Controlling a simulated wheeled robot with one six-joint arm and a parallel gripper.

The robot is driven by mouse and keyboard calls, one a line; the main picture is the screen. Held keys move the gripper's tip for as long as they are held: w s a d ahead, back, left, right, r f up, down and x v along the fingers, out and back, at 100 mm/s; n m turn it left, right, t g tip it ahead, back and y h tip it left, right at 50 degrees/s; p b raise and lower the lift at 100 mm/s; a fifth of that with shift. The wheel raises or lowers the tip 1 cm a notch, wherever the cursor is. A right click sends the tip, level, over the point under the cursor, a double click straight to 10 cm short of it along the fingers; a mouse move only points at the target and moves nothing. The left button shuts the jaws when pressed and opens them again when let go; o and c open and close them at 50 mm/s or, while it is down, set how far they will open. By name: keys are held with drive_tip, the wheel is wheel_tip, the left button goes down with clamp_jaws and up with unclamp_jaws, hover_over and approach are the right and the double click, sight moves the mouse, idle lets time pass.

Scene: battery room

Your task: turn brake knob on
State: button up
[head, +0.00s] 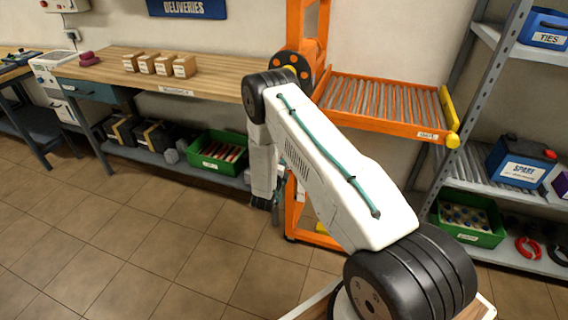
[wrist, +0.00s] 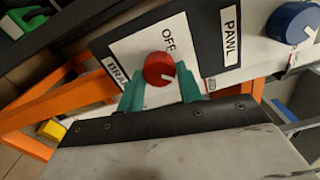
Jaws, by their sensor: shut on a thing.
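The red brake knob (wrist: 159,69) shows in the wrist view on a white and black panel, beside a partly covered label that reads "BRA". The word "OFF" stands just above the knob. In the head view my arm reaches down beside the orange stand, and the knob is hidden there.
A blue knob (wrist: 292,22) sits to the right on the panel, by the label "PAWL". The orange stand (head: 388,110) with its roller tray is right of my wrist in the head view. A wooden bench (head: 215,77) is at left, a shelf rack (head: 490,185) at right. The floor at left is clear.

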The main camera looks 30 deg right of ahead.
drive_tip(key=shift+s+m, duration=0.1)
drive_tip(key=shift+m, duration=0.4)
drive_tip(key=shift+f, duration=0.1)
drive_tip(key=o, duration=1)
drive_tip(key=v, duration=0.7)
drive_tip(key=shift+s+a, duration=0.2)
drive_tip(key=shift+a, duration=0.15)
